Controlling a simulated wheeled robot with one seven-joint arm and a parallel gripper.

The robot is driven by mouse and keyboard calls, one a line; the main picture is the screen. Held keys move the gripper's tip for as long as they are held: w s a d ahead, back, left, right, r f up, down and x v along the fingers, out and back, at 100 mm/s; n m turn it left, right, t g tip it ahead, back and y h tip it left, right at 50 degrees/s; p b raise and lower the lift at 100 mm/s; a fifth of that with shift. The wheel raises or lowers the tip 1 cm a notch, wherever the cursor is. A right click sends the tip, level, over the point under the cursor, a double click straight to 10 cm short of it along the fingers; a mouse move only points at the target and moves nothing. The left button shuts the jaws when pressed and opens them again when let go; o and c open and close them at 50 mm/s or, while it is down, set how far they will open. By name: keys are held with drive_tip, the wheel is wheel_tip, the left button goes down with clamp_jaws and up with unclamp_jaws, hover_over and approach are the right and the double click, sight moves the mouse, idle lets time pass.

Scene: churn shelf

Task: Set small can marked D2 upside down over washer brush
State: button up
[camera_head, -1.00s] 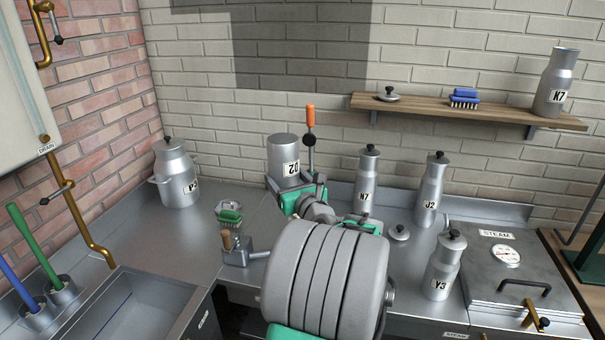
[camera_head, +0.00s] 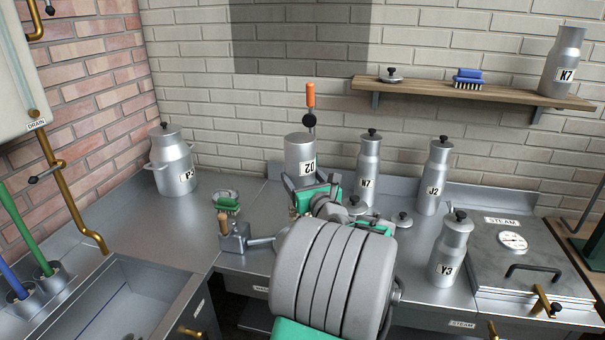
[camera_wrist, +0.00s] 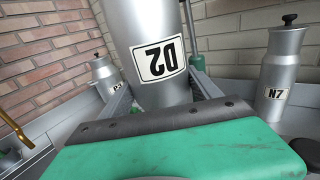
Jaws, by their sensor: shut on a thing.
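The small can D2 (camera_head: 299,149) is a grey metal cylinder. Its label reads upside down in the head view, so the can is inverted. My gripper (camera_head: 312,190) is shut on it and holds it above the back of the counter. In the wrist view the can (camera_wrist: 150,35) stands between the fingers, its lower end hidden behind my gripper. An orange-handled lever (camera_head: 310,95) rises just behind the can. I cannot identify the washer brush for sure; the spot under the can is hidden. A green part (camera_wrist: 197,62) shows behind the can.
Can N7 (camera_head: 369,165) stands close to the right, with can J2 (camera_head: 434,180) and can Y3 (camera_head: 450,250) beyond. Can P3 (camera_head: 172,165) stands left. The left counter (camera_head: 130,225) has free room.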

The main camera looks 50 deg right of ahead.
wheel_tip(320, 180, down, 15)
drive_tip(key=b, duration=0.7)
drive_tip(key=shift+r+b, duration=0.15)
drive_tip(key=shift+b, duration=0.15)
drive_tip(key=shift+f, duration=0.3)
drive_tip(key=o, duration=1.8)
drive_tip(key=shift+s+f, duration=0.1)
drive_tip(key=shift+s, duration=0.05)
